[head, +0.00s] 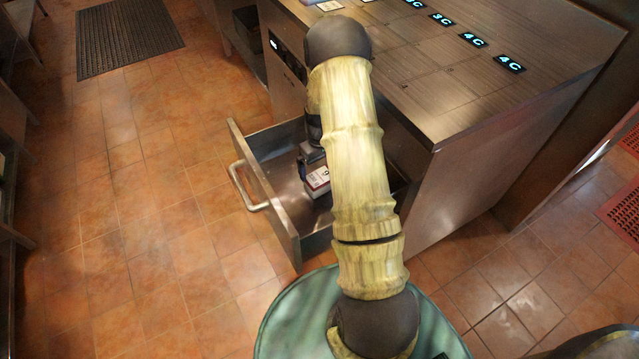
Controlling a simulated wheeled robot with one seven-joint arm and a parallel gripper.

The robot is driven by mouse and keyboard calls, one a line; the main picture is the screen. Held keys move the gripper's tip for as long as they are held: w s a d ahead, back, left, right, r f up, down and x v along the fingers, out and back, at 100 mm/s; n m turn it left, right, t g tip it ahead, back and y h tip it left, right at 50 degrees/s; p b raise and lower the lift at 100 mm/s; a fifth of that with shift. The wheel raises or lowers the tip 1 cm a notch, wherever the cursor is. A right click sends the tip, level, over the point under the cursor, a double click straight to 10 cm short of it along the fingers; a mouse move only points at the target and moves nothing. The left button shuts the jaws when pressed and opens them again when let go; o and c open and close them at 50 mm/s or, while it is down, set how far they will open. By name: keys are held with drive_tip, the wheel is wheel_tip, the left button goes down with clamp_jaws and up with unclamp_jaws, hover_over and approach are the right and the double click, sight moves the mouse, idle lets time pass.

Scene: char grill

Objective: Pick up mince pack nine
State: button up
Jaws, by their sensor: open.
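A small pack with a white and red label (318,179) lies inside an open metal drawer (263,194). The print on its label is too small to read, so I cannot tell its number. My gripper (311,160) reaches down into the drawer, right above or at the pack. It is open. My arm hides most of the gripper and the right part of the drawer, and I cannot tell whether the fingers touch the pack.
The drawer's front panel with its bar handle (247,187) sticks out to the left of the counter (440,75). Numbered displays (472,40) line the countertop. Tiled floor (150,220) is free on the left; a dark mat (128,38) lies further back.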

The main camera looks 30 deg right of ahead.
sight(320, 177)
drive_tip(key=shift+f, duration=1.8)
wheel_tip(320, 177, down, 5)
drive_tip(key=shift+w+f+b, duration=0.1)
drive_tip(key=shift+b, duration=0.4)
drive_tip(key=shift+c, duration=0.2)
drive_tip(key=c, duration=1)
wheel_tip(320, 177, up, 10)
drive_tip(key=shift+r+p, duration=0.1)
drive_tip(key=shift+p, duration=0.55)
